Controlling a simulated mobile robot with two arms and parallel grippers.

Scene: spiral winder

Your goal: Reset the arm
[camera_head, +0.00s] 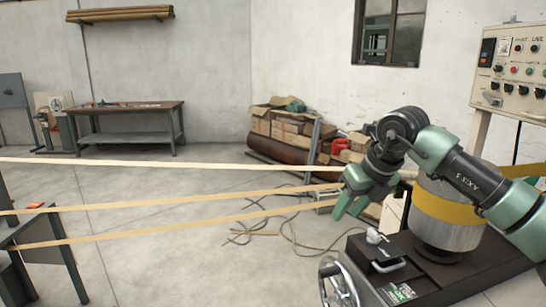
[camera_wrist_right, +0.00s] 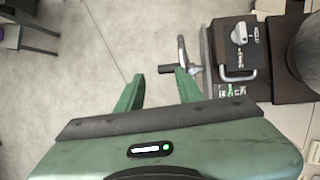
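My right arm enters the head view from the right, over the winder. Its green gripper (camera_head: 349,210) points down beside the winder's drum, with its two fingers apart. In the right wrist view the fingers (camera_wrist_right: 159,76) are spread with bare floor between them. A grey handle (camera_wrist_right: 166,69) of the handwheel shows by the tip of the right finger; I cannot tell whether they touch. In the head view the handwheel (camera_head: 341,286) is lower than the gripper. My left gripper is not in view.
Pale strips (camera_head: 170,164) stretch across the head view towards the winder. A metal drum (camera_head: 447,230) with a yellow band stands on the dark base (camera_head: 455,277), which carries a small knob (camera_head: 374,237). A control panel (camera_head: 512,72) is at right. Floor at centre is clear except for cables (camera_head: 270,226).

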